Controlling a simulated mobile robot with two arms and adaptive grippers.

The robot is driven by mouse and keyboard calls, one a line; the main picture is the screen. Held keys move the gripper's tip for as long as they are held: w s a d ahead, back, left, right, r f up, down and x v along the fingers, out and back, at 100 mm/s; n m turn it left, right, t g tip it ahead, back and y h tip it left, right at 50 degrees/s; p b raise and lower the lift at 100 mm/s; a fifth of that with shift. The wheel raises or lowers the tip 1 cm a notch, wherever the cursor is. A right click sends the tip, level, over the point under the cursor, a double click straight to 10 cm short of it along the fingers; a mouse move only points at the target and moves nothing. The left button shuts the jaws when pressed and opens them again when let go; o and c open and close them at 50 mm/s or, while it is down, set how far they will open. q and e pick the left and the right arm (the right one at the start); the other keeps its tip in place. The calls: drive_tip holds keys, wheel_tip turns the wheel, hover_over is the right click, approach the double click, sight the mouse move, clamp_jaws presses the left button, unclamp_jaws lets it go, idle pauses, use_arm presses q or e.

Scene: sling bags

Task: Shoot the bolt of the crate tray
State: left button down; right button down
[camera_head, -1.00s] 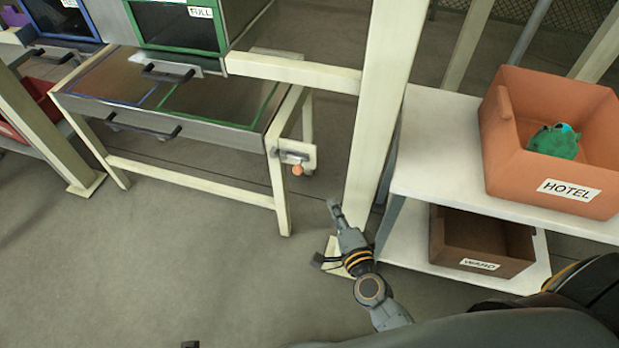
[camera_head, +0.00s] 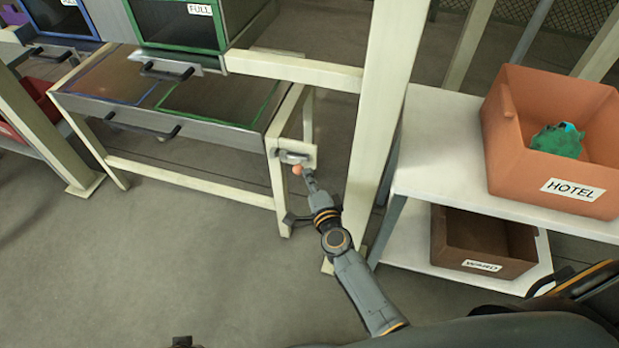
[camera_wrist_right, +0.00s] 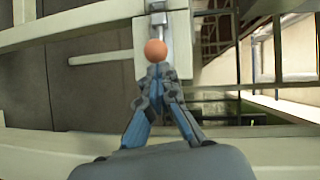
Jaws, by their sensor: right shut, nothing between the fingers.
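The crate tray (camera_head: 198,128) is a low table-like frame with a grey front and a black handle, at centre left in the head view. A bolt with a grey body (camera_head: 293,157) and an orange ball knob (camera_head: 297,169) sits on a plate at its right front leg. The knob also shows in the right wrist view (camera_wrist_right: 155,49). My right gripper (camera_head: 308,177) is shut and empty, its fingertips close to the knob. In the right wrist view the fingertips lie just below the knob; I cannot tell whether they touch.
A cream post (camera_head: 385,100) stands right of the bolt, close to my right arm. A white shelf (camera_head: 430,150) holds an orange HOTEL bin (camera_head: 545,165) and a brown WARD bin (camera_head: 480,245). The floor in front of the tray is clear.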

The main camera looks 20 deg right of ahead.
sight(295, 170)
drive_tip(key=shift+w+a, duration=0.5)
drive_tip(key=shift+a, duration=0.25)
drive_tip(key=shift+w+a, duration=0.45)
drive_tip(key=shift+a, duration=0.3)
use_arm(q)
drive_tip(key=shift+f, duration=0.1)
use_arm(e)
drive_tip(key=shift+r, duration=0.1)
